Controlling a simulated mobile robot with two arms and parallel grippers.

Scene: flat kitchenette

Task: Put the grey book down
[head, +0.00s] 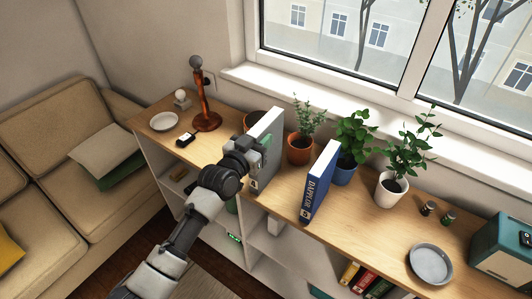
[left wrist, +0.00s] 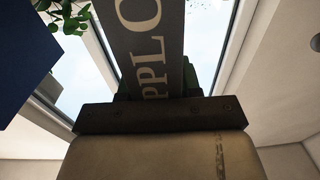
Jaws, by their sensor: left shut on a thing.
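The grey book (head: 268,150) stands upright at the wooden shelf top (head: 231,121), with its white page edge upward. My left gripper (head: 262,145) is shut on it from the front left. In the left wrist view the book's dark grey spine (left wrist: 150,45) with pale letters rises from between the jaws (left wrist: 160,114). My right gripper is not in view.
A blue book (head: 320,183) stands upright to the right; it also shows in the left wrist view (left wrist: 22,60). Potted plants (head: 300,145) line the window side. A grey bowl (head: 430,262) is right.

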